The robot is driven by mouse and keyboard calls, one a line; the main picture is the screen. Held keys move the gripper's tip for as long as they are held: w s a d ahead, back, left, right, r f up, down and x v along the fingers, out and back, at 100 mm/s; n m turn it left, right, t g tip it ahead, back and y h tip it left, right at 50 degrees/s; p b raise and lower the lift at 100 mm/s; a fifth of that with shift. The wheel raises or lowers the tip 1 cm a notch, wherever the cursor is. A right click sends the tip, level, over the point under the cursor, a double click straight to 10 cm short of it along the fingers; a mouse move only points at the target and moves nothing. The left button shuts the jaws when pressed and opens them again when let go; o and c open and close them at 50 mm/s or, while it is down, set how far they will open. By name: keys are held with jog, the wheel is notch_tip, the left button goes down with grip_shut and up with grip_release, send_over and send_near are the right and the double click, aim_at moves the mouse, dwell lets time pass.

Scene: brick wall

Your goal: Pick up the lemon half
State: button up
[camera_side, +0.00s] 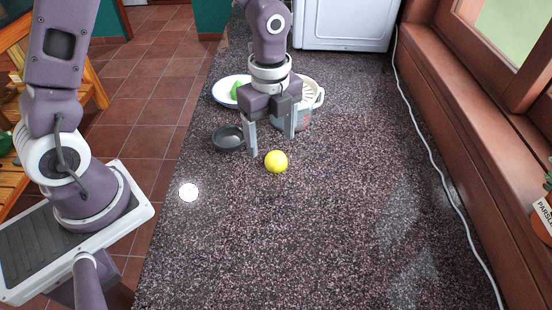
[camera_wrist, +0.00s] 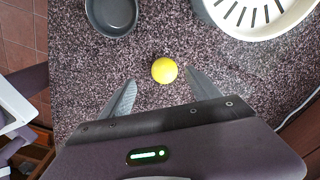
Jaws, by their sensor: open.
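The lemon half (camera_side: 276,161) is a small bright yellow round piece on the dark speckled countertop. In the wrist view the lemon half (camera_wrist: 164,70) sits just beyond the fingertips, roughly centred between them. My gripper (camera_side: 273,145) points down above the counter with its two grey fingers spread apart and nothing between them. In the wrist view my gripper (camera_wrist: 162,80) shows both fingers, one on each side below the lemon half. The fingers do not appear to touch it.
A dark grey bowl (camera_side: 228,138) stands left of the gripper. A white strainer-like container (camera_side: 313,93) stands behind it, and a plate (camera_side: 219,92) with something green lies further back. A white cable (camera_side: 428,150) runs along the right. The front counter is clear.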

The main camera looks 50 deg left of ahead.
aim_at(276, 154)
jog(key=f, duration=0.5)
jog(key=shift+w+d+f, duration=0.25)
jog(key=shift+w+d, duration=0.05)
jog(key=shift+d, duration=0.1)
grip_shut()
